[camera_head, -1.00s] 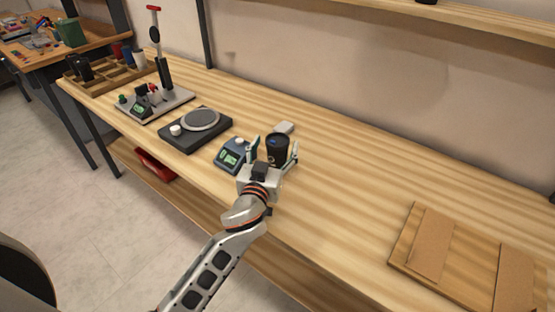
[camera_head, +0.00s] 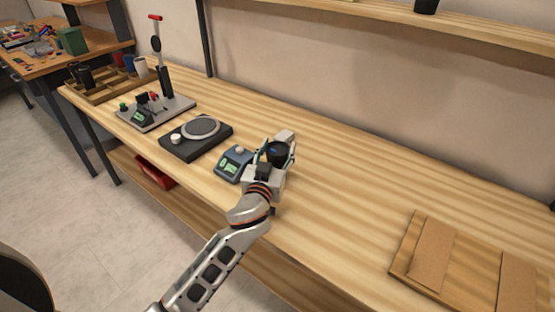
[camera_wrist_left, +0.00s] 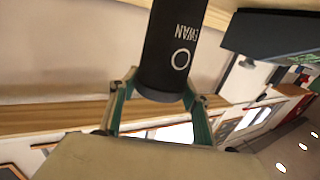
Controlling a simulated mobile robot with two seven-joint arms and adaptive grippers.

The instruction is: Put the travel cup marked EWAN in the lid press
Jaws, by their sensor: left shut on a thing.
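The dark travel cup (camera_head: 277,153) stands on the bench in the head view, beside a small blue-grey box. In the left wrist view the cup (camera_wrist_left: 172,50) shows white letters reading EWAN and a ring mark. My left gripper (camera_head: 277,158) is shut on it, one finger on each side; its teal fingers also show in the left wrist view (camera_wrist_left: 160,98). A tall stand with a red-topped lever (camera_head: 162,70) on a grey base, which looks like the lid press, is at the back left. My right gripper is not in view.
The blue-grey box with a green screen (camera_head: 233,163) is close left of the gripper. A black unit with a round plate (camera_head: 190,141) lies between it and the lever stand. A wooden divided tray (camera_head: 98,92) is farther left. Boards (camera_head: 402,255) lie at right; mid-bench is clear.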

